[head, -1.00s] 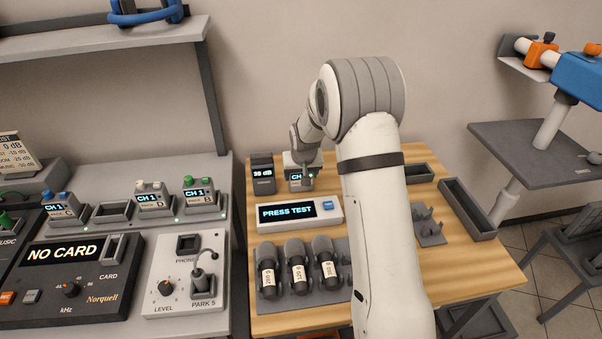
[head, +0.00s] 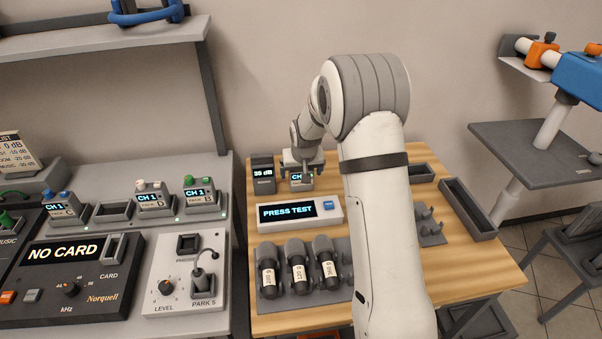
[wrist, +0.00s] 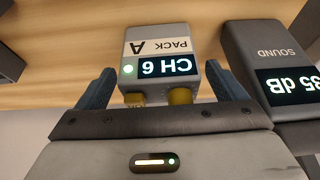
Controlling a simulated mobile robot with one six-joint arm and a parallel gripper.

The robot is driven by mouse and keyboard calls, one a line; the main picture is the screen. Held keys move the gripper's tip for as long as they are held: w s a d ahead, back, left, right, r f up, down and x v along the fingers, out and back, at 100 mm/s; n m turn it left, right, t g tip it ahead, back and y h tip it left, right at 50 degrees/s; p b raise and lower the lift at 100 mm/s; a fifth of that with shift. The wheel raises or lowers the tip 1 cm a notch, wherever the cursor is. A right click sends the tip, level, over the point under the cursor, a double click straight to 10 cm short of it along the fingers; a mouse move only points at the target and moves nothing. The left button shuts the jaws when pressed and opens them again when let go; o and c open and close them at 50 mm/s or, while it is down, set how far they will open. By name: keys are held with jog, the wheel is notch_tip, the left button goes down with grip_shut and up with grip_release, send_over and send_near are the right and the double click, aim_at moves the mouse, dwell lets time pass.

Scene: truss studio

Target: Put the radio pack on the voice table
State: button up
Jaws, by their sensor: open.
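A radio pack labelled PACK A (wrist: 160,55) reads CH 6 in the wrist view, where it looks upside down. In the head view the same pack (head: 301,180) stands upright at the back of the wooden table (head: 450,240), partly hidden by my gripper. My gripper (wrist: 164,92) is open, with one finger on each side of the pack and a gap showing at both sides. More radio packs, PACK C (head: 64,208) and PACK B (head: 199,198), sit on the grey bench at left. No surface bears a voice table label that I can read.
A sound meter (head: 263,175) reading 35 dB stands close left of PACK A. A PRESS TEST box (head: 300,212) and a rack of several microphones (head: 297,268) lie in front. An empty cradle (head: 113,211) is among the bench packs. Dark trays (head: 467,209) line the table's right.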

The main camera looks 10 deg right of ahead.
jog(key=v, duration=1)
jog(key=s+d+r, duration=0.1)
jog(key=s+r, duration=0.3)
jog(key=s, duration=0.5)
jog(key=s+d+r, duration=0.1)
jog(key=s+r, duration=0.2)
jog(key=s, duration=0.5)
jog(key=s+d+g, duration=0.1)
jog(key=s+g, duration=0.1)
jog(key=s, duration=1.5)
jog(key=shift+f, duration=0.2)
jog(key=shift+s+d, duration=0.1)
jog(key=p+v, duration=0.2)
jog(key=v, duration=0.1)
jog(key=shift+w+r+p, duration=0.2)
jog(key=shift+w+p, duration=0.05)
jog(key=shift+p, duration=0.15)
